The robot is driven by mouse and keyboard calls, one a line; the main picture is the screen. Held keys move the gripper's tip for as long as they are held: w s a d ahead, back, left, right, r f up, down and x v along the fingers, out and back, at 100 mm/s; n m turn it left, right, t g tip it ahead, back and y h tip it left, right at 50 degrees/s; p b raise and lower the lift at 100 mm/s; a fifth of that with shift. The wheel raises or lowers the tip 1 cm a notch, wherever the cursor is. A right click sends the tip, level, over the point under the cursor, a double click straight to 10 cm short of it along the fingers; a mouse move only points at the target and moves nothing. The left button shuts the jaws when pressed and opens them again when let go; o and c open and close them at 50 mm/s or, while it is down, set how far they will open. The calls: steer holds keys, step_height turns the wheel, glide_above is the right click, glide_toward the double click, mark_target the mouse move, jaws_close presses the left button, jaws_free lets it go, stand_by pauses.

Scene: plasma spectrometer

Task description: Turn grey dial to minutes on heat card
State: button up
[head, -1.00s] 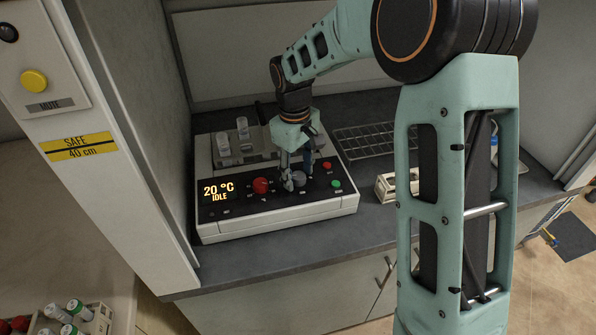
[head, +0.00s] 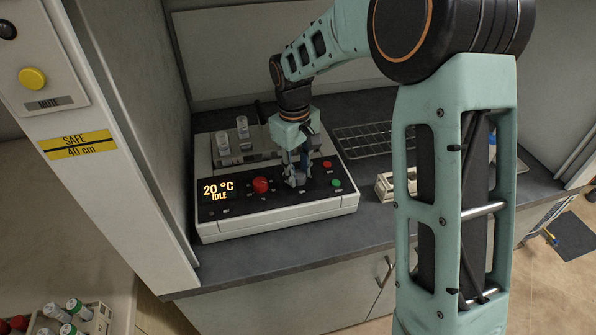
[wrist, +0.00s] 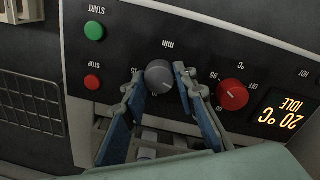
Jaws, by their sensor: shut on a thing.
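The grey dial (wrist: 159,77), marked "min", sits on the black panel of the heater unit (head: 280,219). In the wrist view it stands between my two fingertips, its pointer line toward the lower right. My gripper (head: 297,181) points down over the panel, shut on the grey dial; it also shows in the wrist view (wrist: 157,73). In the head view the fingers largely hide the dial. The red dial (head: 260,185), marked °C, is beside it. The display (head: 217,190) reads 20 °C IDLE. I cannot see a heat card.
The green START button (wrist: 94,31) and red STOP button (wrist: 92,82) lie close to the grey dial. Glass vials (head: 242,127) stand behind the panel. A wire rack (head: 362,139) and a small pale crate (head: 384,187) are to the right.

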steer(key=m+b, duration=0.1)
steer(key=m, duration=0.6)
steer(key=shift+w+m, duration=0.1)
steer(key=shift+m, duration=0.3)
steer(key=m, duration=0.3)
steer(key=shift+r+m+g, duration=0.1)
steer(key=shift+m+g, duration=0.2)
steer(key=shift+m, duration=1.7)
steer(key=o, duration=1.2)
steer(key=shift+c, duration=0.2)
